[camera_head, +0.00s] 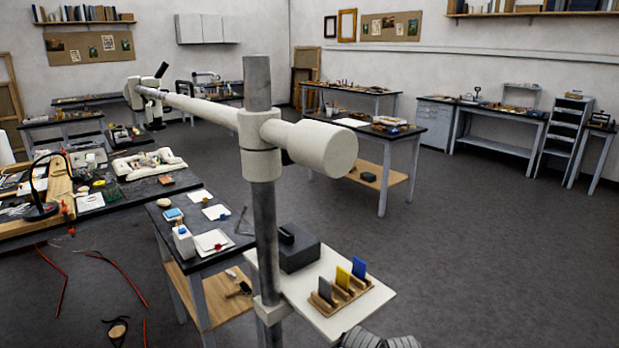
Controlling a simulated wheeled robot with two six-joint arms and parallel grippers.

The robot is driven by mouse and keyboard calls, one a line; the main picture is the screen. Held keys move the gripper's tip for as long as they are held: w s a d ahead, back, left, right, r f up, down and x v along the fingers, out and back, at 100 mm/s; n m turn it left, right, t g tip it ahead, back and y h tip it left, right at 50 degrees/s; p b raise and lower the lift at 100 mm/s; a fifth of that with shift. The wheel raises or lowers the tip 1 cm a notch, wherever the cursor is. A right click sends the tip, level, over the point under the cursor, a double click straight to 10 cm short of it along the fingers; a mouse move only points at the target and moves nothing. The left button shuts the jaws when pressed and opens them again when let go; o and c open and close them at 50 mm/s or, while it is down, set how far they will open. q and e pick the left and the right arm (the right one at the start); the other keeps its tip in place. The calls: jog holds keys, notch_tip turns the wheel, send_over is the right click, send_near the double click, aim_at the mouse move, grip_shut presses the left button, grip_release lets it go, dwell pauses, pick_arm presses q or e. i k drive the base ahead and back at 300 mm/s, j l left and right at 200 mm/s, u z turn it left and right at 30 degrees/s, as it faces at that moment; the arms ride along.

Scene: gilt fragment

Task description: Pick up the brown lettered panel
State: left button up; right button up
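I cannot make out a brown lettered panel. A wooden rack (350,294) on a white board at lower centre holds a grey panel (325,290), a yellow panel (343,278) and a blue panel (359,267), all standing upright. No lettering can be read on them. Neither of my grippers can be recognised. A grey ribbed part shows at the bottom edge below the board, cut off by the frame, and I cannot tell what it is.
A pole with a long white boom (200,107) stands in front, beside the white board (375,299). A dark box (299,253) sits on the board. A bench (176,246) with small items stands left of the pole. Open floor (480,260) lies to the right.

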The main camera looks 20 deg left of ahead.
aim_at(165, 181)
jog(key=i+l+z, duration=0.65)
jog(key=i, duration=0.15)
jog(key=i+l+z, duration=0.1)
jog(key=i+z, duration=0.2)
jog(key=i, duration=0.15)
jog(key=i+l, duration=0.1)
jog(key=i, duration=1.15)
jog(key=i+u, duration=0.25)
jog(key=u, duration=0.15)
jog(key=i+u, duration=0.4)
jog(key=i+l+u, duration=0.1)
jog(key=u, duration=0.3)
jog(key=i+j+u, duration=0.15)
jog(key=u, duration=0.25)
jog(key=i+u, duration=0.65)
jog(key=u, duration=0.2)
jog(key=i+u, duration=0.35)
jog(key=i, duration=0.9)
jog(key=i+u, duration=0.2)
jog(key=i, duration=0.4)
jog(key=i+l+u, duration=0.2)
jog(key=i, duration=0.35)
jog(key=i+l+u, duration=0.15)
jog(key=i, duration=0.45)
jog(key=i+u, duration=0.2)
jog(key=i, duration=0.8)
